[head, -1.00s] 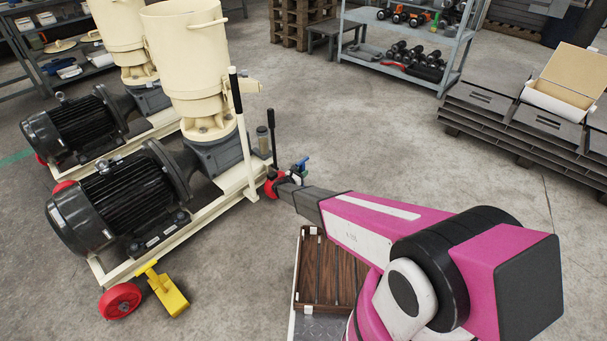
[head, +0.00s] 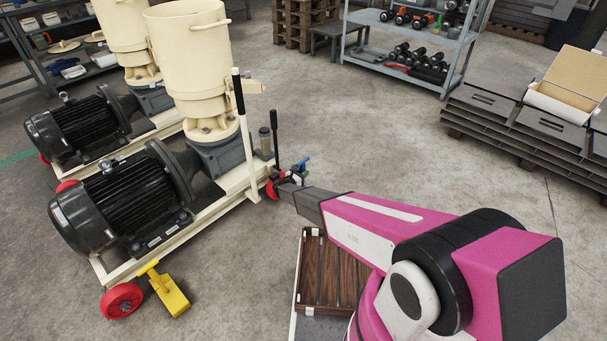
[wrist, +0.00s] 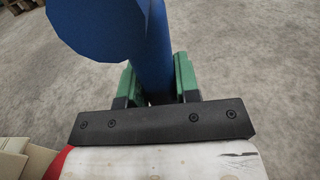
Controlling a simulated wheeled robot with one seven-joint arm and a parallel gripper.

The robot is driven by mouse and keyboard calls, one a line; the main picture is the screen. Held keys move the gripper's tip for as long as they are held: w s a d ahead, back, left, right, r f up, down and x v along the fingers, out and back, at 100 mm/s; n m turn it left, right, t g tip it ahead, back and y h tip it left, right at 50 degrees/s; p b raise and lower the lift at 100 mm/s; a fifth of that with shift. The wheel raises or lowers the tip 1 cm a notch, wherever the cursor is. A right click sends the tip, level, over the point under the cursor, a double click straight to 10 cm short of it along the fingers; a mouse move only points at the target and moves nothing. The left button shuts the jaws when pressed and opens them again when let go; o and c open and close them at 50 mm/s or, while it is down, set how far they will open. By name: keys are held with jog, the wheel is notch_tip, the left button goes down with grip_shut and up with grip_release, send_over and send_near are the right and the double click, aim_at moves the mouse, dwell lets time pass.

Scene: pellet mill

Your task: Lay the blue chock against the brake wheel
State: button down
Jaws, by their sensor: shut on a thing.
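My gripper (wrist: 155,82) is shut on the blue chock (wrist: 150,50). In the wrist view its blue shaft stands between the green fingers and a broad rounded part spreads to the upper left. In the head view the chock (head: 303,162) is a small blue spot at the end of my outstretched arm, beside the near mill's right end. A red wheel (head: 121,300) with a yellow pedal-like piece (head: 171,293) beside it is at the near mill's front left corner, well left of my gripper. Another red wheel (head: 271,189) is close to my gripper. No contact is clear.
The near mill (head: 190,60) has a cream frame, a dark motor (head: 125,200) and upright levers (head: 238,92) near my gripper. A slatted wooden crate (head: 331,270) lies below my arm. Shelves (head: 412,48) and stacked dark trays (head: 515,118) stand behind. The floor between is clear.

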jog(key=shift+w+a+r, duration=0.1)
jog(key=shift+w+a, duration=0.65)
jog(key=shift+a, duration=0.2)
jog(key=shift+s+a+f, duration=0.2)
jog(key=shift+s+a, duration=0.1)
jog(key=shift+s, duration=0.1)
dwell(1.7)
grip_release()
jog(key=shift+f, duration=0.2)
jog(key=shift+s+a, duration=0.1)
dwell(0.6)
jog(key=v, duration=0.8)
jog(key=shift+s+a, duration=0.25)
jog(key=shift+a, duration=0.1)
dwell(0.7)
